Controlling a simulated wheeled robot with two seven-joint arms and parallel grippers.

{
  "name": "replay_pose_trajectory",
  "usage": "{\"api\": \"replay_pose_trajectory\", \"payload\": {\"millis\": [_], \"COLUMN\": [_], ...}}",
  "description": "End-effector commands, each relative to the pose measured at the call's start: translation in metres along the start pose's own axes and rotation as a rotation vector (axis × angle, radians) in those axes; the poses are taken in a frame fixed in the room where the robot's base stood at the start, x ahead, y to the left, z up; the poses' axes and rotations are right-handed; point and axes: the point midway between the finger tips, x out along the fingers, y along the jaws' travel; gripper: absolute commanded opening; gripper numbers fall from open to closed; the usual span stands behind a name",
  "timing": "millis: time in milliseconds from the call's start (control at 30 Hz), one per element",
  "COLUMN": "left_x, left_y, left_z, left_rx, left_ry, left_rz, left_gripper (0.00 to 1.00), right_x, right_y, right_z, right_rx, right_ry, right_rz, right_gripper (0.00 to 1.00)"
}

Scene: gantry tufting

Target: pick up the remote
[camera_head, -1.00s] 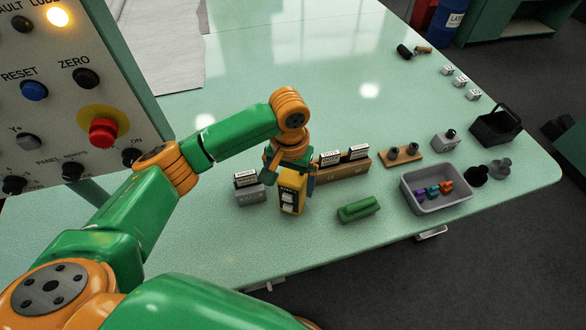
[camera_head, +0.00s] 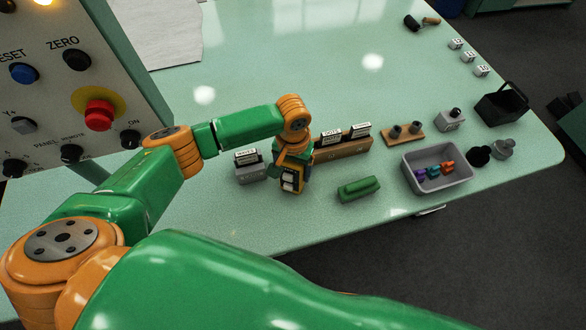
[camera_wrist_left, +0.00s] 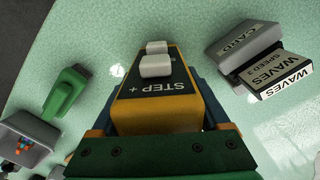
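The remote (camera_head: 290,181) is a yellow and dark block with white buttons, upright on the green table (camera_head: 265,80). My left gripper (camera_head: 291,163) is over its upper part, with fingers down either side, hiding part of it. In the left wrist view the remote (camera_wrist_left: 160,92) shows the label "STEP +" between the dark blue fingers (camera_wrist_left: 162,120). I cannot tell whether the fingers press on it or stand just apart. My right gripper is not in view.
A grey card holder (camera_head: 250,173) stands close left of the remote, and a wooden card rack (camera_head: 343,149) behind right. A green block (camera_head: 358,189) and a grey bin (camera_head: 437,184) lie to the right. A control panel (camera_head: 75,75) stands at left.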

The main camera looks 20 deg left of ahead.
Motion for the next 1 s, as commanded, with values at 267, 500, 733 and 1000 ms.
{"api": "replay_pose_trajectory", "payload": {"millis": [267, 500, 733, 1000], "left_x": [0.000, -0.002, -0.033, -0.097], "left_y": [0.000, 0.000, 0.000, 0.016], "left_z": [0.000, 0.000, -0.001, 0.060], "left_rx": [0.000, 0.000, 0.001, 0.007], "left_ry": [0.000, 0.001, 0.004, 0.002], "left_rz": [0.000, 0.001, 0.002, 0.003], "left_gripper": [0.00, 0.00, 0.00, 0.00], "right_x": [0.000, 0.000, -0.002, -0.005], "right_y": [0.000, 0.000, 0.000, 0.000], "right_z": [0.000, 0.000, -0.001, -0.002], "right_rx": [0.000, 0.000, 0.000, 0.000], "right_ry": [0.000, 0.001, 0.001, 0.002], "right_rz": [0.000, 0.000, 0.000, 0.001], "right_gripper": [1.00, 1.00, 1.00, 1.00]}}
